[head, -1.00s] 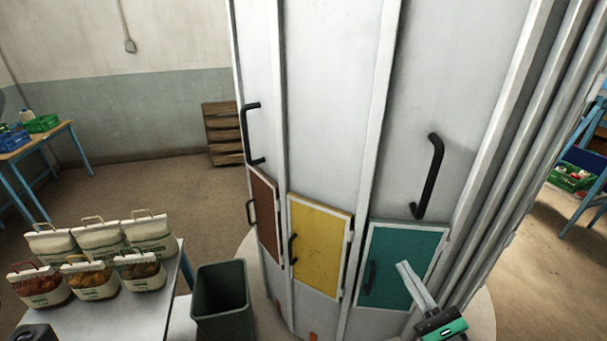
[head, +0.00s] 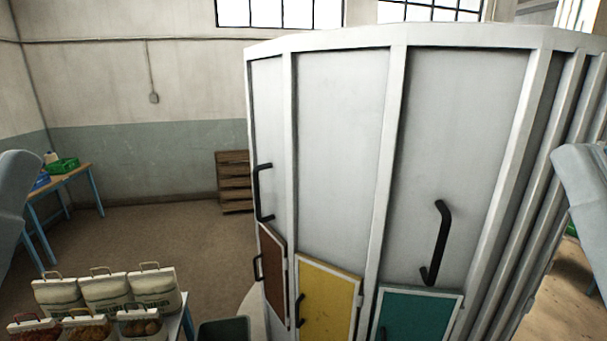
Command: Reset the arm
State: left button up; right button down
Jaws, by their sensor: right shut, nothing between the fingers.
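Neither of my grippers shows in the head view now. Only a pale grey link of my left arm shows at the left edge, and a similar link of my right arm at the right edge. A tall white many-sided cabinet (head: 340,150) fills the middle and right. Its lower doors are brown (head: 272,272), yellow (head: 326,300) and teal (head: 418,312), all looking closed. Black handles stand on the upper panels, one on the left (head: 262,192) and one on the right (head: 436,243).
Several sewn sacks (head: 108,290) stand in two rows on a table at lower left. A dark bin (head: 224,330) is partly cut off beside it. A blue-legged table (head: 62,178) and a wooden crate stack (head: 233,182) stand farther back, with open floor (head: 150,228) between.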

pick_arm(q)
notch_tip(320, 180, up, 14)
jog(key=p, duration=1.1)
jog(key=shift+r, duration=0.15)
pick_arm(e)
notch_tip(320, 180, up, 14)
